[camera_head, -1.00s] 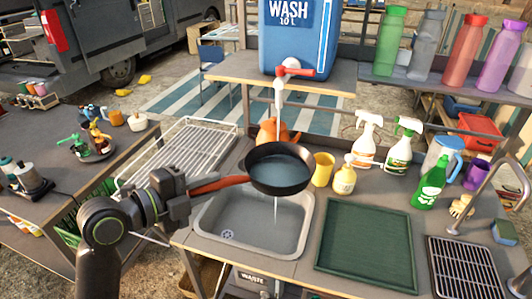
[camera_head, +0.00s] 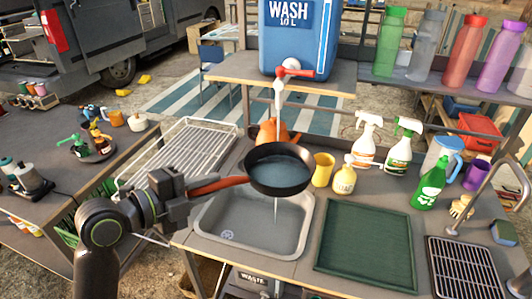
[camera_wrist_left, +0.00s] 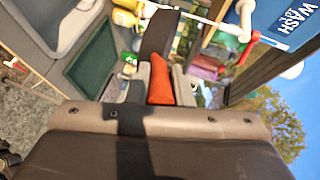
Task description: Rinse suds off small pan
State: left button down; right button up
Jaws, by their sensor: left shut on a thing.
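The small pan (camera_head: 279,170) is dark with a red-orange handle (camera_head: 220,186). My left gripper (camera_head: 186,194) is shut on the handle and holds the pan over the sink (camera_head: 210,236), below the tap (camera_head: 279,93) of the blue wash container. Water shows in the pan, and a thin stream falls from it into the sink. No suds can be made out at this size. In the left wrist view the red handle (camera_wrist_left: 160,82) sits between the fingers; the pan's bowl is not clear there. My right gripper is not in view.
A wire drying rack (camera_head: 185,155) stands left of the sink. A yellow cup (camera_head: 323,169), a soap bottle (camera_head: 343,181) and spray bottles stand right of the pan. A green mat (camera_head: 366,246) lies clear right of the sink. The blue wash container (camera_head: 299,35) stands above.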

pick_arm(q)
jog(key=s+a+r+p, duration=0.1)
jog(key=s+r+p, duration=0.1)
jog(key=s+r, duration=0.2)
jog(key=shift+s, duration=0.3)
jog(key=shift+f, duration=0.1)
